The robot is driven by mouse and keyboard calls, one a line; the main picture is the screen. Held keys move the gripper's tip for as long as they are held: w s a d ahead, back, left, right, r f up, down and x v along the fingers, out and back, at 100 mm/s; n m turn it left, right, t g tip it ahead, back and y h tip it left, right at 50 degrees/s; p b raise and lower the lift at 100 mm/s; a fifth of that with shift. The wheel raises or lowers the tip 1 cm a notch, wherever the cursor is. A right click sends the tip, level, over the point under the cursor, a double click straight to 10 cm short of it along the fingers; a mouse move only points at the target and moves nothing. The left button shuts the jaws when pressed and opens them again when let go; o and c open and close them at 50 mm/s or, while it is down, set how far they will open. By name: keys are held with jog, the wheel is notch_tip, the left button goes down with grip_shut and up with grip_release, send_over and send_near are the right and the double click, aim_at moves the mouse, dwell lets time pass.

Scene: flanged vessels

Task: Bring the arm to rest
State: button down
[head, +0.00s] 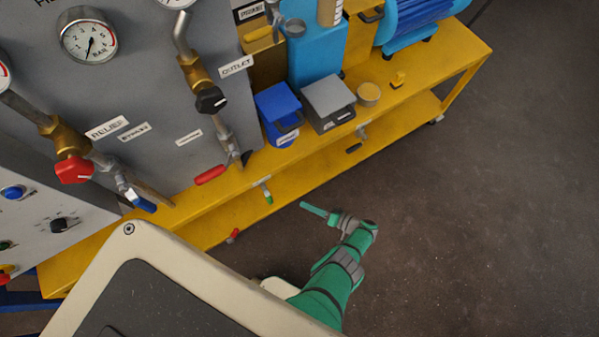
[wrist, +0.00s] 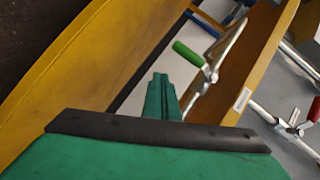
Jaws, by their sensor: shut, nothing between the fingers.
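My green arm reaches out over the dark floor in front of the yellow bench in the head view. My gripper (head: 306,206) points left toward the bench's lower shelf and appears closed and empty. In the wrist view my gripper (wrist: 161,78) shows as narrow green fingers held together, with nothing between them. A valve with a green handle (wrist: 188,54) on a metal pipe lies beyond the fingertips, to the right. Whether there is a gap between the fingertips and that handle is hard to tell, but they look apart.
The yellow bench (head: 330,165) carries a grey panel (head: 130,85) with gauges and valves. A blue box (head: 278,105) and a grey box (head: 327,98) stand on it. A red handle (head: 210,174) and a green-tipped valve (head: 267,195) stick out at its edge. Floor (head: 490,200) to the right is clear.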

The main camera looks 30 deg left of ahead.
jog(key=shift+w+d, duration=0.1)
jog(key=shift+d, duration=0.9)
jog(key=s+d+f+m+h, duration=0.25)
jog(key=s+f+h, duration=0.35)
jog(key=s+f, duration=0.6)
jog(key=s+d+r+t+h, duration=0.2)
jog(key=s+d+t+h, duration=0.2)
jog(key=s+d+h, duration=0.25)
notch_tip(320, 180, up, 52)
jog(key=s+d+m+t+h, duration=0.1)
jog(key=d+m+t+h, duration=0.1)
jog(key=t, duration=0.9)
